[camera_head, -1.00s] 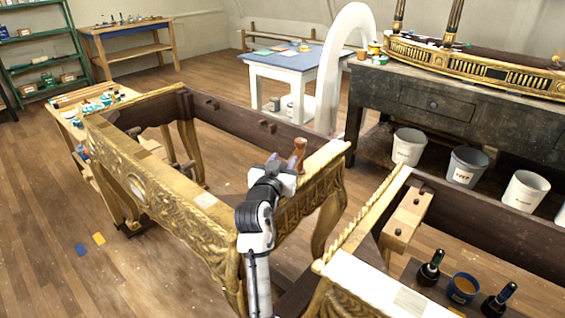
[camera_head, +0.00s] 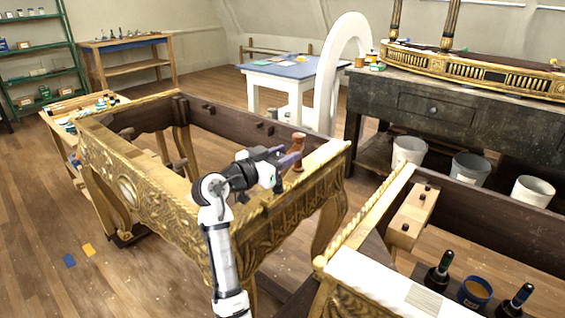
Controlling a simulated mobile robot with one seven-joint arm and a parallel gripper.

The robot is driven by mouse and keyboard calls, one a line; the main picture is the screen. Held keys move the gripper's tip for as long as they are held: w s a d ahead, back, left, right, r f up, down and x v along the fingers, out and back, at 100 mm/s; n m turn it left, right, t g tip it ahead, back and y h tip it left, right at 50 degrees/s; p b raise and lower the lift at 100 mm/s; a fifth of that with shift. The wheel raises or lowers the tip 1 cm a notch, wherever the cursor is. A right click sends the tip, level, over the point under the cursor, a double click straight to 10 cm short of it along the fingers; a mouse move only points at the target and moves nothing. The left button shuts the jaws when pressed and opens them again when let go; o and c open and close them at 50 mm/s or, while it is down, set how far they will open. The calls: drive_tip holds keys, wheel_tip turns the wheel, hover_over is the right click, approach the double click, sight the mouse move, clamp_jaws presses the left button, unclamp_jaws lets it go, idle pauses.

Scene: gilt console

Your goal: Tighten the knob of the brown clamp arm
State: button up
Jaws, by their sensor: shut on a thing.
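A brown clamp arm (camera_head: 298,143) stands up at the far right corner of the gilt console frame (camera_head: 185,200). My gripper (camera_head: 289,159) is at its left side, low against it, with its purplish fingers pointing right. The fingers are shut on the knob of the brown clamp arm. The knob itself is small and mostly hidden by the fingers. My arm comes up from the lower middle and crosses in front of the carved front rail.
A second gilt frame (camera_head: 365,215) stands close at right, with a wooden block and dark bottles (camera_head: 438,270) by it. Open wood floor (camera_head: 50,200) lies at left.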

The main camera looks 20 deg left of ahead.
drive_tip(key=shift+r+h, duration=0.1)
drive_tip(key=shift+h, duration=0.2)
drive_tip(key=o, duration=1)
drive_tip(key=b+v, duration=0.2)
drive_tip(key=v, duration=1.2)
drive_tip(key=shift+r, duration=0.1)
